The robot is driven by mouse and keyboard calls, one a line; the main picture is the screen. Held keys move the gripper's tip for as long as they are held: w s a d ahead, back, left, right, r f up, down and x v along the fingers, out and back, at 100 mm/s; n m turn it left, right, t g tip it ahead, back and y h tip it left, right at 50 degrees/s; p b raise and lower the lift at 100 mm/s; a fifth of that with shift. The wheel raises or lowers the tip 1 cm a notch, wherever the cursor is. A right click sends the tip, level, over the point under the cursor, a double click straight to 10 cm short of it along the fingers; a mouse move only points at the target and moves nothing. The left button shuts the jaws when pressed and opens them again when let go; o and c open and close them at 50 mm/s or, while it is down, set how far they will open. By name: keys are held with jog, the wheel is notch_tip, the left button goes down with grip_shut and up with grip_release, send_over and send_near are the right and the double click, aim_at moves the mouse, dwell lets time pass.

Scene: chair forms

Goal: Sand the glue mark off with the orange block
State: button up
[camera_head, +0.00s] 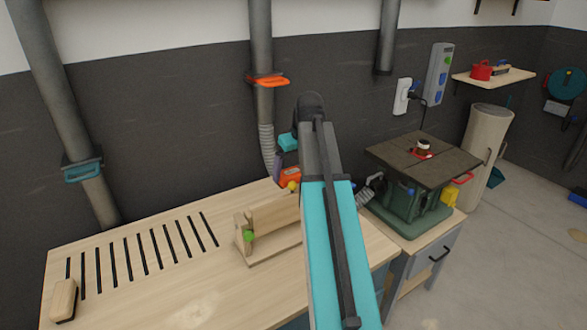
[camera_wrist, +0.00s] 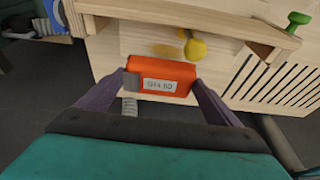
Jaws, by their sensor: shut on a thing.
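My gripper (camera_wrist: 160,85) is shut on the orange block (camera_wrist: 160,77), which has a pale label and a grey patch at its left end. In the head view the orange block (camera_head: 291,177) shows beside my arm, above the bench's back edge; my arm hides part of it. A yellowish smear (camera_wrist: 168,50), which looks like the glue mark, is on pale wood just beyond the block in the wrist view. The block appears apart from the smear, but the gap is hard to judge. A yellow knob (camera_wrist: 196,49) stands just right of the smear.
A wooden jig (camera_head: 268,228) with a green knob (camera_head: 248,236) stands on the slotted bench (camera_head: 120,290). A wooden block (camera_head: 63,300) lies at the bench's left end. A green machine (camera_head: 408,205) stands to the right. The bench's left middle is mostly clear.

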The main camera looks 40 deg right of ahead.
jog(key=shift+f+b, duration=1.2)
jog(key=shift+f, duration=0.75)
jog(key=shift+f, duration=0.6)
jog(key=shift+d, duration=0.1)
jog(key=shift+d, duration=1.3)
jog(key=shift+s, duration=0.1)
jog(key=shift+a, duration=0.2)
jog(key=shift+a+f, duration=0.1)
jog(key=shift+a, duration=1.15)
jog(key=shift+d, duration=0.1)
jog(key=shift+d+p, duration=0.45)
jog(key=shift+d, duration=0.9)
